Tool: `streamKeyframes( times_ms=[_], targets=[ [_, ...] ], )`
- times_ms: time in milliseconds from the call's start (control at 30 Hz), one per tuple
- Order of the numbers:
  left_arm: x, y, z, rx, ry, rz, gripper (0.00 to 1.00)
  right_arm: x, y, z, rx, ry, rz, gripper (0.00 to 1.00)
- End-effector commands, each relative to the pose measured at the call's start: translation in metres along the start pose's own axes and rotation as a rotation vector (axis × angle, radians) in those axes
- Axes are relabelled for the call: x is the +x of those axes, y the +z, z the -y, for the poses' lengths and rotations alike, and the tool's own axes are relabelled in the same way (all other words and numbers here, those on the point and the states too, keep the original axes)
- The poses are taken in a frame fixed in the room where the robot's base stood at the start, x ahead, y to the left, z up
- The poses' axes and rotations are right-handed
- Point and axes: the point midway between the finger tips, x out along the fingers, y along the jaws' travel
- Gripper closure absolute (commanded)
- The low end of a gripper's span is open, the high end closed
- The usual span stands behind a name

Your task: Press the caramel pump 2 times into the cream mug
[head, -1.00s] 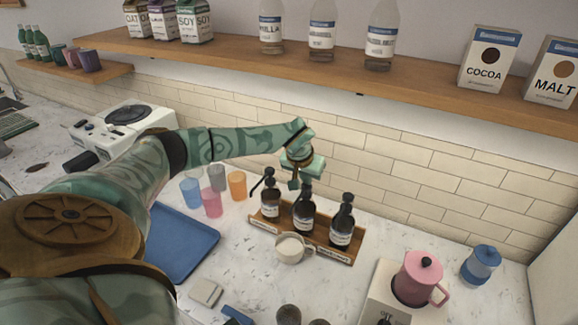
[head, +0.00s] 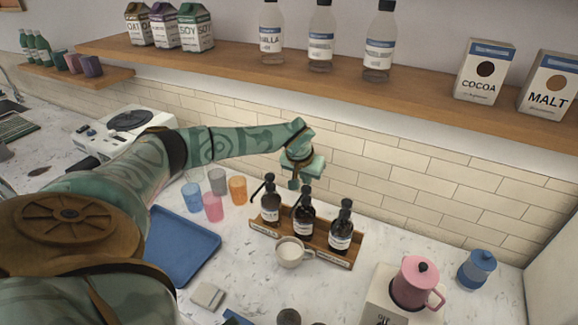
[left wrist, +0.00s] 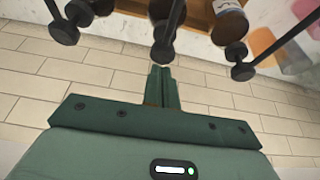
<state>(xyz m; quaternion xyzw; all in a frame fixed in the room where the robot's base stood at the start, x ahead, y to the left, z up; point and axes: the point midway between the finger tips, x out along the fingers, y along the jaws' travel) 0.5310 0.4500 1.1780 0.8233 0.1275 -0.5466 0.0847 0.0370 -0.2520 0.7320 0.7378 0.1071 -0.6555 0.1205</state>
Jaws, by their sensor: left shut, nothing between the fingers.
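Three dark pump bottles stand in a wooden rack (head: 264,233): a left bottle (head: 270,212), a middle bottle (head: 303,226) and a right bottle (head: 340,239). Their labels are too small to read, so I cannot tell which is caramel. The cream mug (head: 290,253) stands upright in front of the middle bottle, slightly left. My left gripper (head: 293,184) is shut and empty, at pump-head height between the left and middle pumps. In the left wrist view its fingertips (left wrist: 160,72) point at the middle black pump head (left wrist: 163,48); contact is unclear. My right gripper is out of view.
Several coloured cups (head: 213,207) and a blue tray (head: 184,247) lie left of the rack. A pink pot (head: 413,285) and blue jar (head: 477,269) stand right. A wooden shelf (head: 330,80) and the tiled wall (head: 400,180) are behind.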

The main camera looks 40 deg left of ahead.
Motion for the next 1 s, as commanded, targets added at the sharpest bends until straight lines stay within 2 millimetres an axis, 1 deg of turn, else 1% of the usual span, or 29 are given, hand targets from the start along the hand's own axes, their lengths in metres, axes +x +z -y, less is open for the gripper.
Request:
streamKeyframes(
  times_ms=[367, 1000],
  targets=[
    [0.003, 0.001, 0.000, 0.000, 0.000, -0.001, 1.00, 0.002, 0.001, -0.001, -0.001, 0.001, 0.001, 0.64],
    [0.025, 0.011, 0.000, 0.000, 0.000, 0.001, 1.00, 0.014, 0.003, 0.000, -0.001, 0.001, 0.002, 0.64]
  ],
)
